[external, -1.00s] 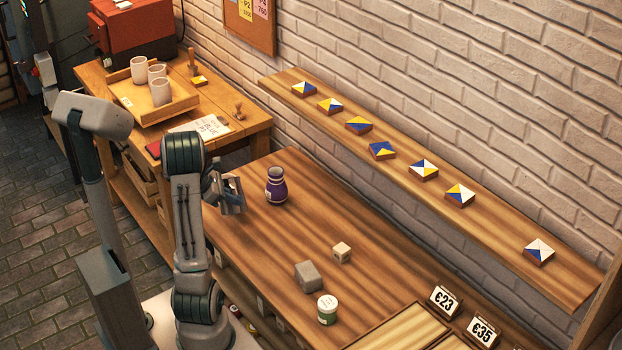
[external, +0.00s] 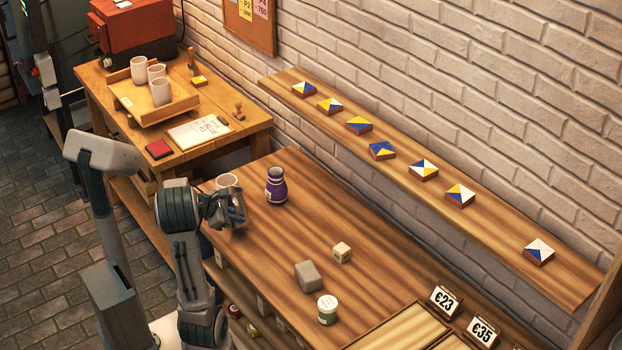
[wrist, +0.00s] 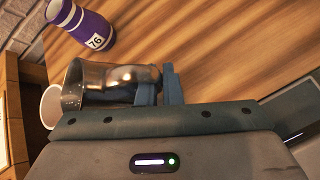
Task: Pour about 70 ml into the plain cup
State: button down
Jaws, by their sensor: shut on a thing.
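The plain white cup (external: 227,181) stands near the far left end of the wooden table, partly behind my arm. In the wrist view, the cup (wrist: 50,105) is at the left edge, partly hidden by the held vessel and my gripper's body. My gripper (external: 236,208) is just in front of the cup. In the wrist view, my gripper (wrist: 165,88) is shut on a shiny, see-through grey vessel (wrist: 100,84). The vessel's wide mouth faces left, near the cup's rim. I cannot tell its exact tilt or any liquid level.
A purple vase (external: 276,187) marked 76 (wrist: 80,27) stands beside the cup. A grey block (external: 308,275), a small pale cube (external: 341,252) and a white-lidded jar (external: 327,310) stand farther right. A tray (external: 178,107) of cups is on the side bench. The table's middle is clear.

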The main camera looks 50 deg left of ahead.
jog(key=shift+s+d+f+m+t+y+b, duration=0.15)
jog(key=shift+d+f+m+y+b, duration=0.3)
jog(key=shift+b, duration=0.8)
jog(key=shift+a+f+t+y+b, duration=0.15)
jog(key=shift+f+b, duration=0.45)
jog(key=shift+b, duration=0.65)
jog(key=shift+s+d+f+m+t+y+b, duration=0.1)
jog(key=shift+d+f+m+y+b, duration=0.35)
jog(key=shift+b, duration=0.8)
jog(key=shift+f+b, duration=0.35)
jog(key=shift+b, duration=0.65)
jog(key=shift+y+b, duration=0.25)
jog(key=shift+b, duration=0.15)
